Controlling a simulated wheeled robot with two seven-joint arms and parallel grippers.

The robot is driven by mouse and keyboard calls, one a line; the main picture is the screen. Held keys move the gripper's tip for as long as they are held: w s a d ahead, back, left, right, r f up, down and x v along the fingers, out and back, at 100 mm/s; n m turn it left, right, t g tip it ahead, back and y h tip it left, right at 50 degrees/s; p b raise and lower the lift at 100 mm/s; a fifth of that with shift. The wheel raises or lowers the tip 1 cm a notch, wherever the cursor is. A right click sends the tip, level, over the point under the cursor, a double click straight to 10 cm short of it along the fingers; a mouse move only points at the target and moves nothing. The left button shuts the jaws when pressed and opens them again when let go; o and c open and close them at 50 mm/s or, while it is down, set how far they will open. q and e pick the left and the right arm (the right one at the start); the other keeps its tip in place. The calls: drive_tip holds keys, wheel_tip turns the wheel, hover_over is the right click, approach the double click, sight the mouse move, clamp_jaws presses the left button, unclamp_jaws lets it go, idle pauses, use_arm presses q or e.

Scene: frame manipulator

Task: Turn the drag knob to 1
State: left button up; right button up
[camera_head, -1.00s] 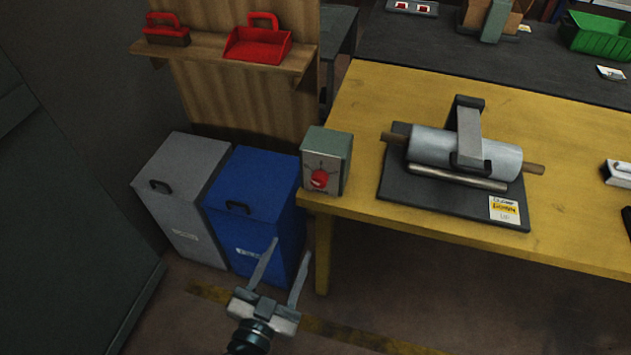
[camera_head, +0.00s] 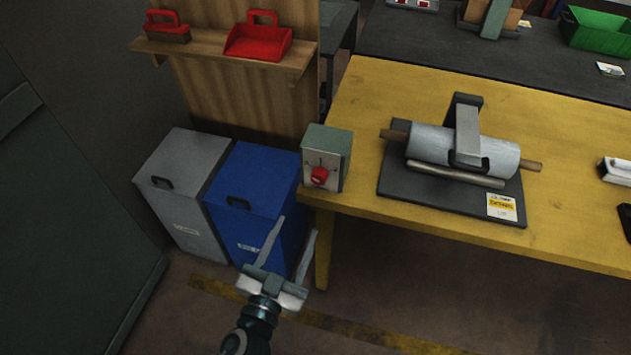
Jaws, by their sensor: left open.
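The drag knob (camera_head: 319,176) is a red knob on the front of a grey-green box (camera_head: 337,150). The box stands on the left front corner of the yellow table. The marks around the knob are too small to read. My left gripper (camera_head: 297,228) is below the box, in front of the table corner. Its two long fingers point up and are spread apart, with nothing between them. It is apart from the knob. My right gripper is out of the picture.
The yellow table (camera_head: 400,213) carries a roller device (camera_head: 460,150) on a dark base. A blue bin (camera_head: 258,185) and a grey bin (camera_head: 185,165) stand left of the table. A wooden shelf (camera_head: 215,45) with red items is above them.

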use_arm(q)
drive_tip(key=p, duration=0.2)
approach(318, 180)
drive_tip(key=p+x, duration=0.1)
drive_tip(key=x, duration=0.6)
drive_tip(key=shift+r+p, duration=0.1)
drive_tip(key=shift+p, duration=0.25)
drive_tip(key=shift+w+d, duration=0.2)
drive_tip(key=shift+w, duration=0.45)
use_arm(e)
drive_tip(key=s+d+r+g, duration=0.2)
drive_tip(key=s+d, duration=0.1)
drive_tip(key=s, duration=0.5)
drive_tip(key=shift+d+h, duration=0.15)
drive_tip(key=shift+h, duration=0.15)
use_arm(q)
drive_tip(key=c, duration=1.1)
